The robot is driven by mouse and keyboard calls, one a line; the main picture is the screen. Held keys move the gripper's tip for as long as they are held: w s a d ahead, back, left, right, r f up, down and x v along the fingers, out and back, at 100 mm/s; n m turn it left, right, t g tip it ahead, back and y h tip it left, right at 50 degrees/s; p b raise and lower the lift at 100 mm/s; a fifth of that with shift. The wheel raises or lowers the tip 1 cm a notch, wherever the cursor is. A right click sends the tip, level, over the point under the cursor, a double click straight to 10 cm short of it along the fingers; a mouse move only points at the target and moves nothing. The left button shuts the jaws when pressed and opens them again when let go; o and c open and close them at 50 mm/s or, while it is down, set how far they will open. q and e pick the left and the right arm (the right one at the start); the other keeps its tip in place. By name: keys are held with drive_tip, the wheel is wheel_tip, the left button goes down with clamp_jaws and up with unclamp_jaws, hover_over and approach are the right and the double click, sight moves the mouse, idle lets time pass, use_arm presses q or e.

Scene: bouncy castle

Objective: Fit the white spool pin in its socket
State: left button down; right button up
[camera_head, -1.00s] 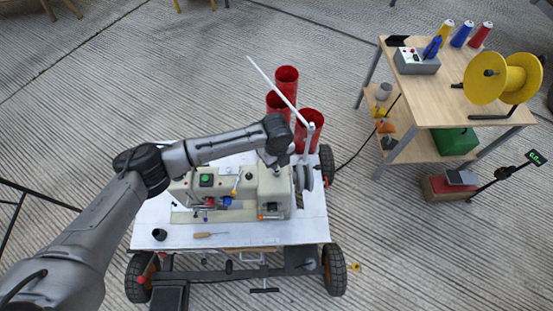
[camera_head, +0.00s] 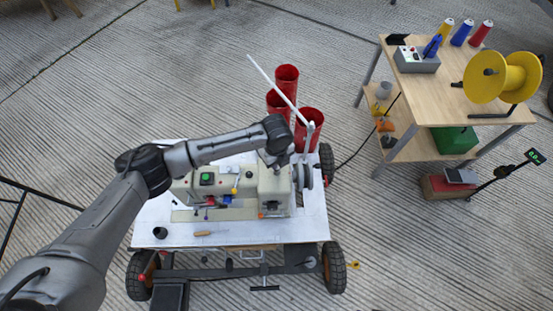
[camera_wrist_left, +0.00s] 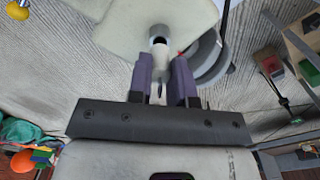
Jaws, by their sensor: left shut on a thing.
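My left gripper (camera_head: 279,164) is over the right end of the cream sewing machine (camera_head: 235,183). In the left wrist view its two purple fingers (camera_wrist_left: 163,80) are shut on the white spool pin (camera_wrist_left: 160,63). The pin's far end is at or close to a round white part with a dark opening (camera_wrist_left: 158,41), which looks like the socket on the machine top. I cannot tell whether the pin is inside it. In the head view the arm hides the pin and socket. My right gripper is not in view.
The machine stands on a white wheeled table (camera_head: 160,215) with a handwheel (camera_head: 307,176) at its right. A white rod (camera_head: 272,84) and red cylinders (camera_head: 287,78) rise behind. A wooden bench (camera_head: 455,105) with spools stands at right.

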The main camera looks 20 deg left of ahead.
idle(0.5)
use_arm(q)
drive_tip(key=shift+f, duration=0.45)
idle(0.3)
drive_tip(key=shift+f+p, duration=0.15)
drive_tip(key=shift+p, duration=0.2)
drive_tip(key=c, duration=1)
unclamp_jaws()
drive_tip(key=shift+o, duration=0.2)
wheel_tip(320, 180, up, 14)
drive_tip(key=p, duration=0.3)
drive_tip(key=shift+f, duration=0.1)
